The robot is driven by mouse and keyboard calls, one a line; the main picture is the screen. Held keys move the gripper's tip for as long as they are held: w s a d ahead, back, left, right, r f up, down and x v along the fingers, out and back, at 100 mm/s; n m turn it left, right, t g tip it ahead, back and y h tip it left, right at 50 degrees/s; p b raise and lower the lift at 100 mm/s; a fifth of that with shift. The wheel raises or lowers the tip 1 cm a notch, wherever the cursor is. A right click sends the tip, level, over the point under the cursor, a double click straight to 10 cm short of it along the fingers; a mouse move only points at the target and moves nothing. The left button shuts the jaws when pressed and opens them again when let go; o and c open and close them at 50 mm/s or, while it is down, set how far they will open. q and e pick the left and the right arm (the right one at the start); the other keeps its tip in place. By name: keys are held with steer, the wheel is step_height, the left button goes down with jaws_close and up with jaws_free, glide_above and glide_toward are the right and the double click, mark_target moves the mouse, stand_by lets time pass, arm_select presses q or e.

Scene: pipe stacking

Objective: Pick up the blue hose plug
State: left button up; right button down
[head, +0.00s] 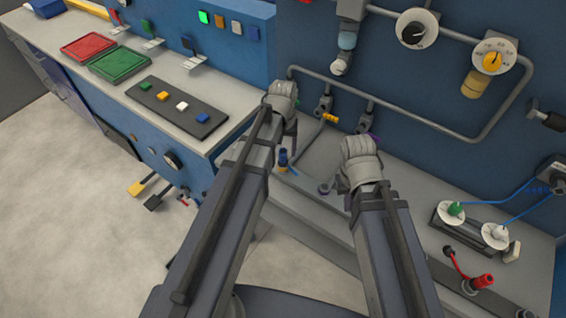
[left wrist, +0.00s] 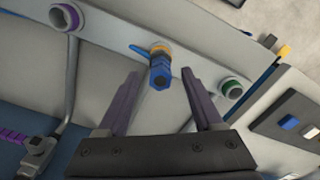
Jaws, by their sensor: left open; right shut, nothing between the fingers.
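The blue hose plug (head: 283,155) stands upright at an orange-ringed socket on the grey ledge, with a small blue lever beside it. In the left wrist view the plug (left wrist: 160,74) shows between and slightly beyond my open fingertips, apart from both fingers. My left gripper (head: 291,138) is above and close to the plug in the head view, partly hidden by my arm. It also frames the plug in the left wrist view (left wrist: 160,86). My right gripper (head: 341,185) is shut and empty, to the right of the plug near a purple-ringed socket (head: 324,188).
A green-ringed socket (left wrist: 231,88) lies right of the plug in the left wrist view. Grey pipes (head: 400,112) with valves run along the wall behind. A workbench (head: 215,85) with red and green trays stands left. Two white-dialled fittings (head: 495,235) stand right.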

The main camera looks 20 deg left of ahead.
mark_target(283, 160)
arm_select(q)
step_height(283, 160, down, 3)
steer(key=shift+r+b, duration=0.1)
steer(key=shift+b, duration=0.75)
steer(key=shift+r, duration=0.1)
arm_select(e)
step_height(283, 160, down, 3)
steer(key=shift+r, duration=0.15)
arm_select(q)
steer(key=shift+c, duration=0.4)
jaws_close()
